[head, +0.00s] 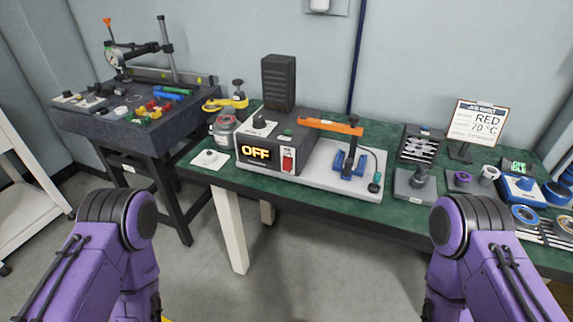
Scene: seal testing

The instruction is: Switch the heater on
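The heater is a dark grey box (262,148) on the green bench, with an orange display (256,152) that reads OFF. A red rocker switch (288,162) sits on its front face, right of the display. My two purple arms come in at the lower left and lower right, apart from the bench. Neither gripper shows; both are below or outside the picture.
An orange lever (331,126) and blue clamp (349,163) stand right of the heater. A sign (478,123) reads RED 70 °C. The floor before the green bench (330,196) is clear.

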